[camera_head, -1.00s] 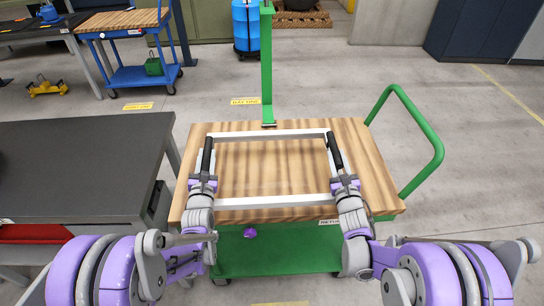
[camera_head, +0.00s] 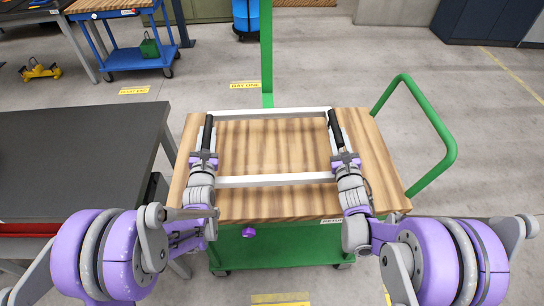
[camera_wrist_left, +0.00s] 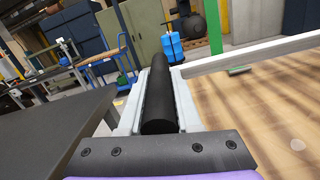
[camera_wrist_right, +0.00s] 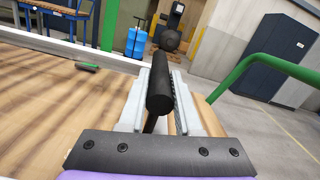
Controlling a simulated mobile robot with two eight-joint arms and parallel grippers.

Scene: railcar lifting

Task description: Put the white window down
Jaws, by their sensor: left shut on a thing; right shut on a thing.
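The white window (camera_head: 275,181) is a rectangular frame, held roughly level over the wooden cart top (camera_head: 385,190). Its far bar (camera_head: 265,113) lies along the cart's far edge in the head view. I cannot tell whether it touches the wood. My left gripper (camera_head: 207,133) is shut on the black handle at the window's left side; that handle fills the middle of the left wrist view (camera_wrist_left: 158,100). My right gripper (camera_head: 336,130) is shut on the black handle at the right side, also seen in the right wrist view (camera_wrist_right: 160,85).
The cart has a green push handle (camera_head: 448,150) on the right and a green post (camera_head: 266,50) behind. A dark table (camera_head: 75,150) stands close on the left. A blue cart (camera_head: 140,55) is further back. Open floor lies behind and to the right.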

